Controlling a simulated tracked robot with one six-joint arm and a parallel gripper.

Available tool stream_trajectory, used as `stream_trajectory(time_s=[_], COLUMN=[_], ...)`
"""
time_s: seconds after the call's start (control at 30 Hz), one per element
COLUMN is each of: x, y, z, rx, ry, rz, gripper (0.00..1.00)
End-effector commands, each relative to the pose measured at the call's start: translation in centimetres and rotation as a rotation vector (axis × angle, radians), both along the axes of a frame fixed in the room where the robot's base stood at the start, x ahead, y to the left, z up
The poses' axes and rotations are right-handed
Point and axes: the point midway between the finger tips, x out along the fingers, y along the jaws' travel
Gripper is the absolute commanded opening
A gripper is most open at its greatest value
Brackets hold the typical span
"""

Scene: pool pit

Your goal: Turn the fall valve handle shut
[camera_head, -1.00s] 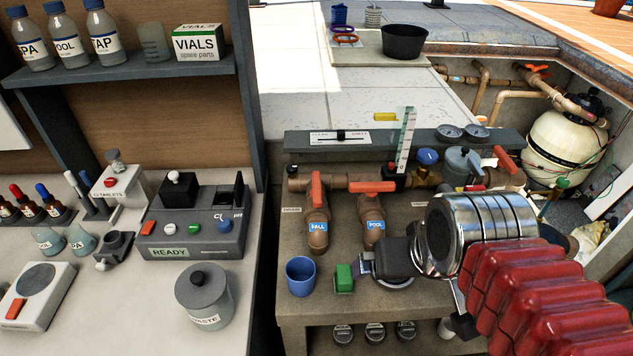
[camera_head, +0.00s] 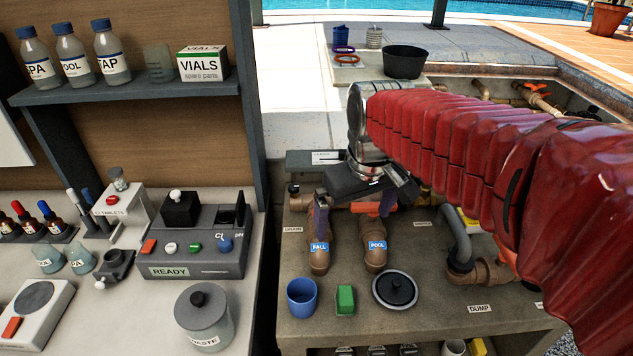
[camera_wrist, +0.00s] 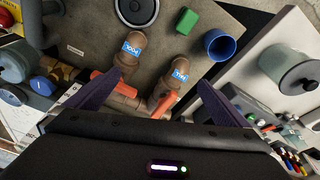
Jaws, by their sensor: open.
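The fall valve pipe (camera_head: 318,258), with a blue FALL label, stands on the bench to the left of the matching pool valve pipe (camera_head: 376,258). In the wrist view the orange fall valve handle (camera_wrist: 163,103) lies roughly along its pipe, between my spread fingers. The orange pool valve handle (camera_wrist: 106,84) is next to it, close to my finger at picture left. My gripper (camera_head: 352,208) is open, pointing down over the two valves; it also shows in the wrist view (camera_wrist: 160,80). In the head view my gripper hides the fall handle. I cannot tell whether a finger touches either handle.
A blue cup (camera_head: 301,297), a green block (camera_head: 345,300) and a round black-lidded dish (camera_head: 395,290) stand in front of the valves. A grey curved pipe (camera_head: 458,240) is at right. The test counter (camera_head: 130,310) is at left.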

Motion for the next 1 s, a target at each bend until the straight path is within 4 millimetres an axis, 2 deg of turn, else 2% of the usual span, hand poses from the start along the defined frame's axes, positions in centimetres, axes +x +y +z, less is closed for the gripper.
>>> stream_trajectory(time_s=[0.37, 0.7, 0.87, 0.93, 1.0], x=[6.4, 11.5, 12.6, 12.4, 12.0], y=[3.5, 6.4, 6.8, 6.7, 6.6], z=[1.3, 3.5, 6.1, 7.7, 8.5], rx=[-0.062, -0.117, -0.143, -0.155, -0.161], ry=[0.077, 0.136, 0.142, 0.137, 0.147], rz=[0.3, 0.677, 0.879, 0.965, 1.045], gripper=[1.0, 1.0, 1.0, 1.0, 1.0])
